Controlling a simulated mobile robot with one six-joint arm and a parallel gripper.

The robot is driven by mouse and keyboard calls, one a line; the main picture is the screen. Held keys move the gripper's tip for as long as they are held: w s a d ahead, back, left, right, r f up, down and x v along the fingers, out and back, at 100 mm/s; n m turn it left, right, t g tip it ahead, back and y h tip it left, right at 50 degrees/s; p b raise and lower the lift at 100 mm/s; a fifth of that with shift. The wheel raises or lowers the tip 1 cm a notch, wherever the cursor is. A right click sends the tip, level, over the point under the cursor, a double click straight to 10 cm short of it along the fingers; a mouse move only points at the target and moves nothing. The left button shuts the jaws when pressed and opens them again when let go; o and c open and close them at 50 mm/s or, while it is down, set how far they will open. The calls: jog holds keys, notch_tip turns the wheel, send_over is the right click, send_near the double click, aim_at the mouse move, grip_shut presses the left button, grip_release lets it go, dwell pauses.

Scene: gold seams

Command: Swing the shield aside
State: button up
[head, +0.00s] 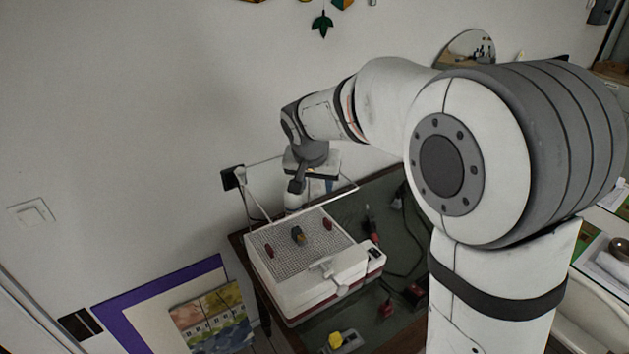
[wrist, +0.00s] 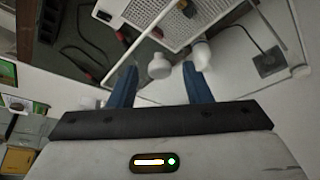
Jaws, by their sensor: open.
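The shield looks like a clear panel with a thin pale rim (head: 338,196), tilted over the back of a white grinder (head: 305,292) with a grid top. Its pale edge also seems to show in the wrist view, running beside the fingers. My gripper (head: 313,186) is above the grinder's back edge, close to the rim; I cannot tell whether they touch. In the wrist view my gripper (wrist: 160,86) has its two blue fingers apart with nothing held. A white rounded knob (wrist: 159,66) appears between the fingertips, seemingly beyond them. My wrist hides part of the shield.
Red pieces and a small grey-yellow piece (head: 297,235) sit on the grid. Red-handled tools (head: 371,225) and dark cables lie right of the grinder. A yellow block (head: 337,341) is in front. A black wall socket (head: 232,178) and white wall are behind.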

jog(key=shift+c, duration=0.4)
grip_shut()
jog(key=shift+s+d, duration=0.1)
